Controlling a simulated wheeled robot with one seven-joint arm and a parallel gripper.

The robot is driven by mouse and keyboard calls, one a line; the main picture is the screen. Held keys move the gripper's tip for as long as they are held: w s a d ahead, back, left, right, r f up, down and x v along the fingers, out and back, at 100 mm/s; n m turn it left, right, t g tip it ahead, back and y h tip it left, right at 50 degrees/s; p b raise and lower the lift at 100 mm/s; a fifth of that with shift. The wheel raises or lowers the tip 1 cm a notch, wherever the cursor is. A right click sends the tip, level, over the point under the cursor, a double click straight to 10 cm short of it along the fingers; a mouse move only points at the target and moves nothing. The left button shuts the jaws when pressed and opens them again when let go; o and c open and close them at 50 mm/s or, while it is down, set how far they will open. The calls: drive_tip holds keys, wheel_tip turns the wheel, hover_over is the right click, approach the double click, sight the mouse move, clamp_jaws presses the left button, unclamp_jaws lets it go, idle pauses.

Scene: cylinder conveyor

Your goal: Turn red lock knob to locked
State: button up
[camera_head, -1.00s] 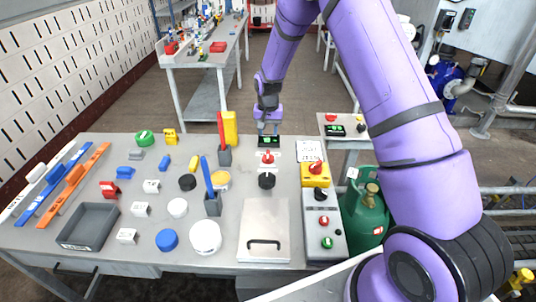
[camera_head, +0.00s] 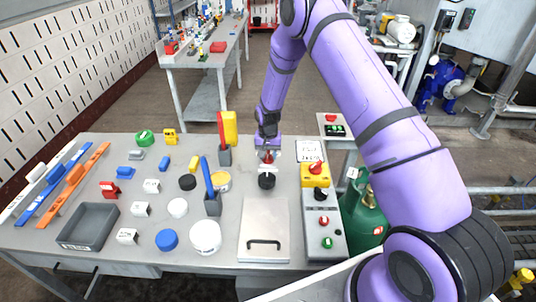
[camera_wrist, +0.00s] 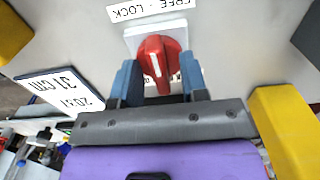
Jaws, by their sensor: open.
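The red lock knob (camera_wrist: 160,60) sits on a white square plate (camera_wrist: 130,42) in the wrist view, with a white pointer line on its face. A label reading "FREE - LOCK" (camera_wrist: 150,9) appears upside down above it. My gripper (camera_wrist: 159,80) is open, with one blue-grey finger on each side of the knob's lower part; I cannot tell whether they touch it. In the head view my gripper (camera_head: 267,150) is low over the table, at the red knob (camera_head: 268,158), which it partly hides.
A black knob (camera_head: 267,181) stands just in front. A yellow box with a red button (camera_head: 315,170) and a grey control box (camera_head: 325,225) lie to the right. Red and yellow upright pieces (camera_head: 229,128) stand to the left. A metal plate with a handle (camera_head: 265,225) lies nearer.

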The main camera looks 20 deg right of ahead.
clamp_jaws()
drive_tip(key=shift+n, duration=0.4)
drive_tip(key=n, duration=0.3)
drive_tip(key=shift+n, duration=0.3)
drive_tip(key=n, duration=0.4)
drive_tip(key=shift+n, duration=0.3)
drive_tip(key=n, duration=0.4)
drive_tip(key=shift+n, duration=2.5)
